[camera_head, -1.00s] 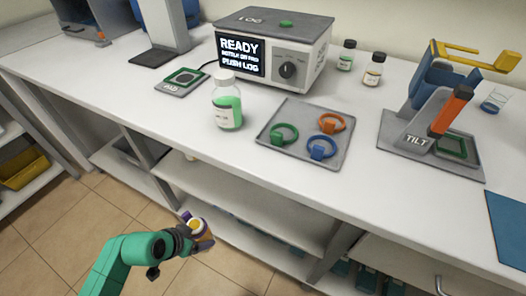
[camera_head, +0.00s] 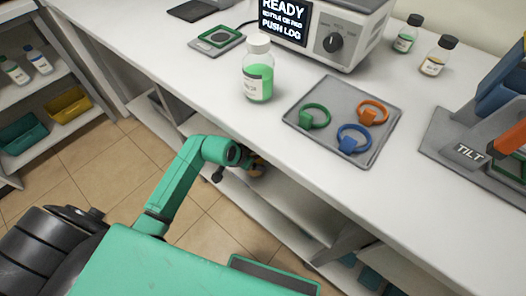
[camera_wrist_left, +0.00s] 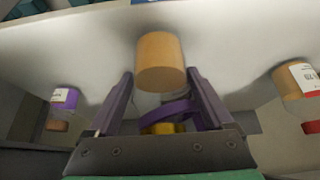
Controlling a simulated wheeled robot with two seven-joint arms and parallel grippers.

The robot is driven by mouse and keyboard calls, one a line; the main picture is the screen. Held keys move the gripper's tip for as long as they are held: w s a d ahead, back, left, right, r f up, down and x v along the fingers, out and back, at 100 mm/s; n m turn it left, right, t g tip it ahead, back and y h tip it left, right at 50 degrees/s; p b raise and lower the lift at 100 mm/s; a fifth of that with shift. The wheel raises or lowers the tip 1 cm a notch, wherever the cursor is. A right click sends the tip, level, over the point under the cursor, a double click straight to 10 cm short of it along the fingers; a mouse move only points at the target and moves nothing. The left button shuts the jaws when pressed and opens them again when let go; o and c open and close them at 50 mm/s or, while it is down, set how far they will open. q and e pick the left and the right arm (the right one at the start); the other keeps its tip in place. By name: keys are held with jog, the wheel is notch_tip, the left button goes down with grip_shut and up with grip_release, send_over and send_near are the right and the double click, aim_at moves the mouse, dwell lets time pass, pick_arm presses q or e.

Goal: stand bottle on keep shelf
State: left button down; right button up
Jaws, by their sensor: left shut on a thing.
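My left gripper (camera_head: 254,165) is at the opening under the white counter, above the white lower shelf (camera_head: 262,214). In the left wrist view the gripper (camera_wrist_left: 163,100) is shut on a bottle (camera_wrist_left: 160,62) with a tan body, a purple ring around it and a gold-coloured end. The counter edge and my wrist hide most of this bottle in the head view. I cannot tell whether it touches the shelf. Two other bottles, one purple (camera_wrist_left: 66,98) and one tan (camera_wrist_left: 292,82), are on either side of it, apart from the fingers. My right gripper is out of view.
On the counter are a green bottle (camera_head: 258,75), a grey tray (camera_head: 338,148) with green, blue and orange rings, the logging box (camera_head: 350,45), two small bottles at the back and the tilt stand (camera_head: 465,150). Another shelf unit (camera_head: 75,82) stands at left.

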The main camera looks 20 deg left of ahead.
pick_arm(q)
jog(key=w, duration=0.1)
jog(key=w+d, duration=0.1)
jog(key=w, duration=0.1)
jog(key=w+d, duration=0.1)
jog(key=w, duration=0.1)
jog(key=shift+w+d, duration=0.1)
jog(key=shift+f, duration=0.25)
grip_release()
jog(key=shift+s+r, duration=0.1)
jog(key=shift+s, duration=0.1)
jog(key=s+a, duration=0.5)
jog(key=s, duration=0.6)
jog(key=shift+s+r, duration=0.25)
jog(key=shift+r, duration=0.15)
jog(key=shift+s, duration=0.1)
